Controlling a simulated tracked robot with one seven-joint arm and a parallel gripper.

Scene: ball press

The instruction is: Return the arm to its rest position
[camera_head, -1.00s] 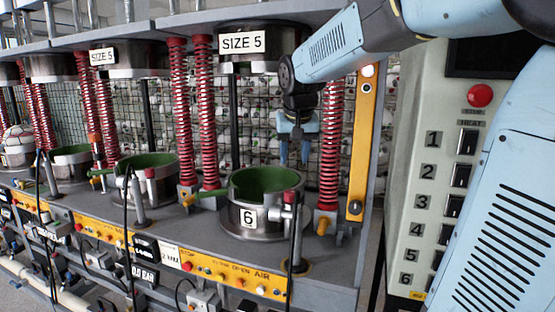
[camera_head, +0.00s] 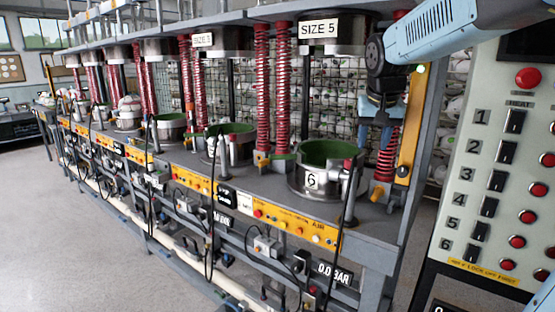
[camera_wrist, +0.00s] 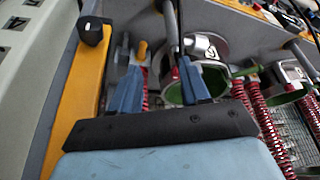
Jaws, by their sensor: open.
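My light-blue arm reaches in from the upper right of the head view. My gripper (camera_head: 377,138) hangs pointing down in front of the right end of the press bench, above and to the right of the press mould marked 6 (camera_head: 312,180). In the wrist view its two blue fingers (camera_wrist: 160,90) stand apart with nothing between them. The mould has a green inner lining and is empty as far as I can see. In the wrist view the mould (camera_wrist: 207,52) lies beyond the right finger.
The grey control panel (camera_head: 470,215) with numbered switches and a red button (camera_head: 528,78) stands close at right. Red springs (camera_head: 262,90) and a yellow upright (camera_head: 414,120) flank the gripper. A white ball (camera_head: 129,104) sits in a far mould. Floor (camera_head: 60,210) is free at left.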

